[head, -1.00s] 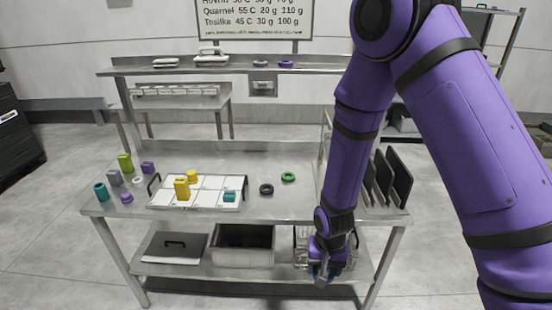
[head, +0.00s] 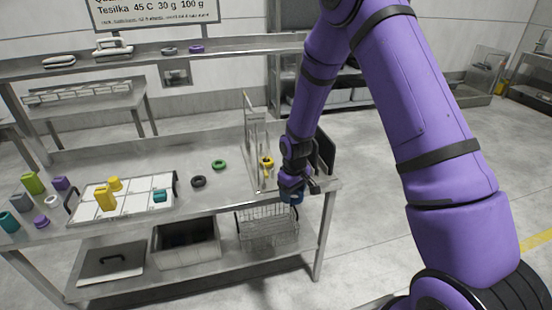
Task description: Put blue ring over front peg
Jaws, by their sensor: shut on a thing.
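My gripper (head: 293,190) is at the right end of the steel table, over its front edge. It is shut on the blue ring (head: 292,199), of which only a small part shows below the fingers. A yellow ring (head: 267,162) sits just left of my gripper, by the upright metal frame at the table's right end. Small yellow pieces show below it. I cannot make out the front peg; my gripper and wrist cover part of that area.
A black ring (head: 198,182) and a green ring (head: 219,164) lie on the table left of my gripper. A white tray (head: 88,211) holds yellow and teal pieces. Dark upright panels (head: 325,152) stand just right of my wrist. A wire basket (head: 268,230) is on the shelf below.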

